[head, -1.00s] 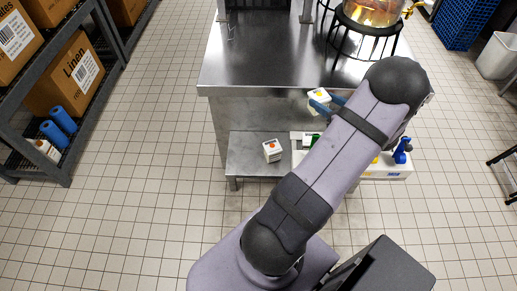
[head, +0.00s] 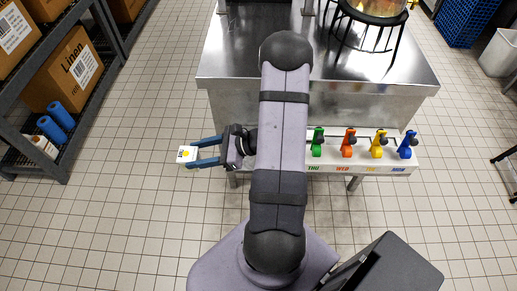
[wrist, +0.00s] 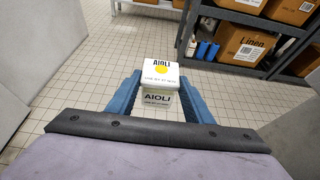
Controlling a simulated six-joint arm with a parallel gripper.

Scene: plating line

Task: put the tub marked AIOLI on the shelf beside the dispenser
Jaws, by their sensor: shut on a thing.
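The tub marked AIOLI (wrist: 158,85) is white with a yellow dot on its lid, and it also shows at the left in the head view (head: 187,154). My gripper (head: 196,153) is shut on this tub, with one blue finger on each side; it also shows in the wrist view (wrist: 159,92). The dispenser (head: 385,166) is a long white base with green, red, yellow and blue handles on the low shelf. My arm hides its left part and much of the shelf.
The steel table (head: 235,65) stands behind the low shelf and carries a glass dispenser on a black stand (head: 372,30). A grey rack at the left holds boxes, including one marked Linen (head: 68,75), and blue rolls (head: 57,122). The floor between rack and table is clear.

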